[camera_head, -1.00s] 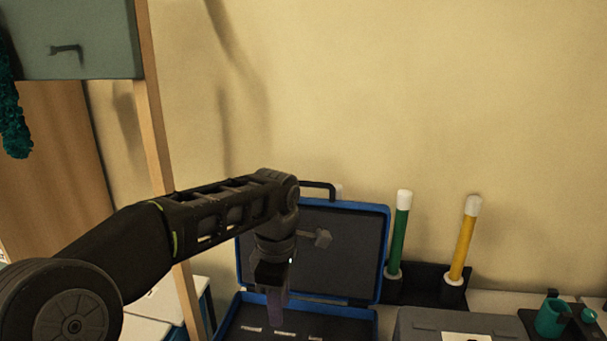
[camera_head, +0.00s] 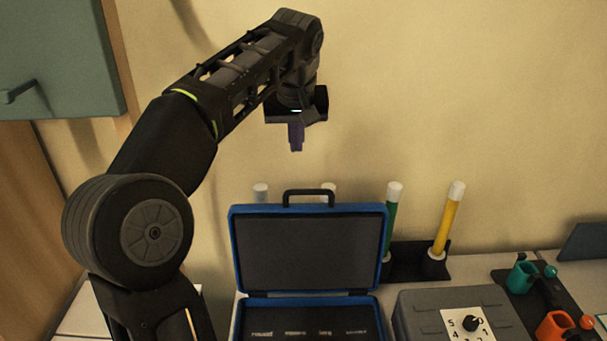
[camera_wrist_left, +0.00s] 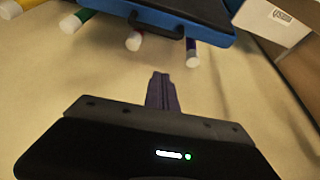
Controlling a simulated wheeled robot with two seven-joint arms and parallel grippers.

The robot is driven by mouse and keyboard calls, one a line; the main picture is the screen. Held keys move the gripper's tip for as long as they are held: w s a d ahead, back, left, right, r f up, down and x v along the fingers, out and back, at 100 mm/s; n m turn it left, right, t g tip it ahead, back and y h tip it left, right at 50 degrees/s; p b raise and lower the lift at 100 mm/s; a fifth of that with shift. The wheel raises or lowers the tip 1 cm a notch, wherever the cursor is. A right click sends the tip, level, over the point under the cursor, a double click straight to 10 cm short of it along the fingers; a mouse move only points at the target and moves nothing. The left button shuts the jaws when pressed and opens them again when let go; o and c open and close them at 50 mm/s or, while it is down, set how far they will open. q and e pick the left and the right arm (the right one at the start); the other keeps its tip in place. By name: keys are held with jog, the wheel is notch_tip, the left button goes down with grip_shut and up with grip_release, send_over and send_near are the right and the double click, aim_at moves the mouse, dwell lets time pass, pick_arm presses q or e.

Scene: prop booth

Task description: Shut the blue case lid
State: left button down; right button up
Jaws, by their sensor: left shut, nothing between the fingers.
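The blue case (camera_head: 234,270) stands on the bench against the wall with its lid (camera_head: 308,252) raised upright. The lid has a dark inner lining and a black handle (camera_head: 308,193) on its top edge. The case's base (camera_head: 306,322) shows a dark inside with several small white labels; its front is cut off by the frame. My left gripper (camera_head: 296,140) is shut and empty, pointing down above the lid. In the left wrist view the shut fingers (camera_wrist_left: 162,90) point toward the lid (camera_wrist_left: 190,14) and its handle (camera_wrist_left: 157,27), apart from them. My right gripper is not in view.
Behind and right of the case stand tubes with white caps, one green (camera_head: 390,218) and one yellow (camera_head: 447,222), in a black holder (camera_head: 410,262). A grey box with a dial (camera_head: 425,312) stands to the right.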

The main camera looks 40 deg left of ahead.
pick_arm(q)
jog(key=shift+d+m, duration=0.15)
jog(key=shift+m, duration=0.15)
